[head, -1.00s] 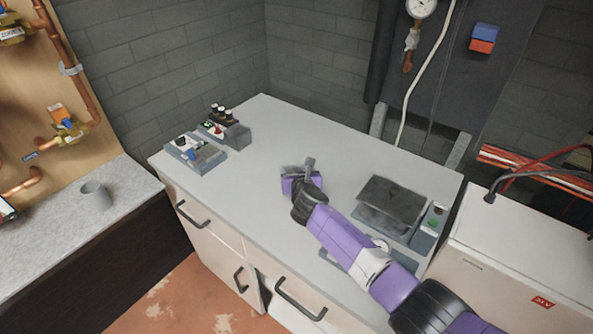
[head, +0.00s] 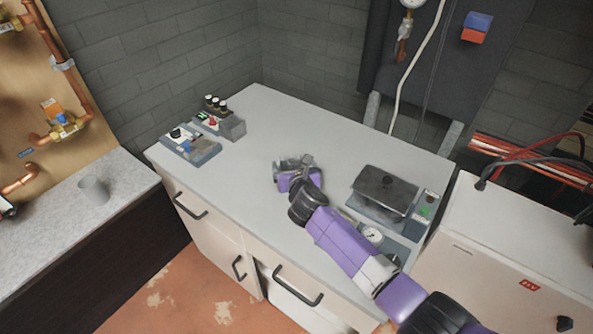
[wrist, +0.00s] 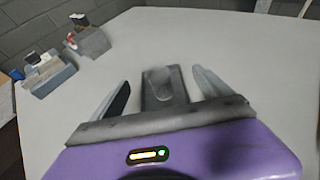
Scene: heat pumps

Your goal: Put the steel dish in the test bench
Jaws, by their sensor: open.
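My gripper (head: 293,160) is over the middle of the grey worktop, its two fingers apart. In the wrist view its fingers (wrist: 160,92) are spread, with a grey block-like piece between them; I cannot tell whether that piece is part of the gripper. A unit with a dark, closed-looking lid (head: 386,190), a gauge (head: 373,235) and a green button (head: 425,211) stands at the worktop's right end, right of my gripper; it may be the test bench. My arm covers part of its near side. I cannot make out a steel dish in either view.
Two small control boxes stand at the worktop's left end, one with a blue part (head: 190,147) and one with black knobs (head: 218,122). A grey cup (head: 94,190) is on the left counter. A white cabinet (head: 510,240) stands at right. The worktop's middle is largely clear.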

